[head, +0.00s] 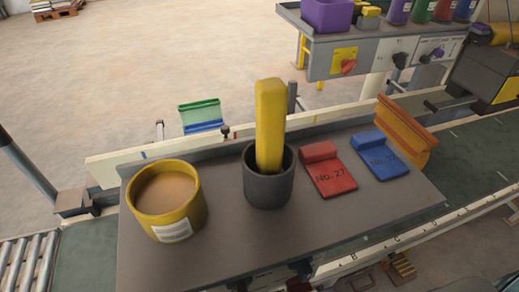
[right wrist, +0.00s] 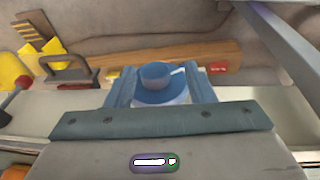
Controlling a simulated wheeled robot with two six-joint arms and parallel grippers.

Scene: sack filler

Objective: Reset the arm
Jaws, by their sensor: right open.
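My right gripper (right wrist: 161,90) shows in the right wrist view. Its two blue-grey fingers stand apart, with a wide gap between them. A round blue knob-like thing (right wrist: 158,76) on a wider blue disc appears in that gap. I cannot tell how far beyond the fingertips it is, and no finger is seen closed on it. Neither gripper can be made out in the head view, and my left gripper is in neither view.
A control panel (head: 385,57) stands behind at right.

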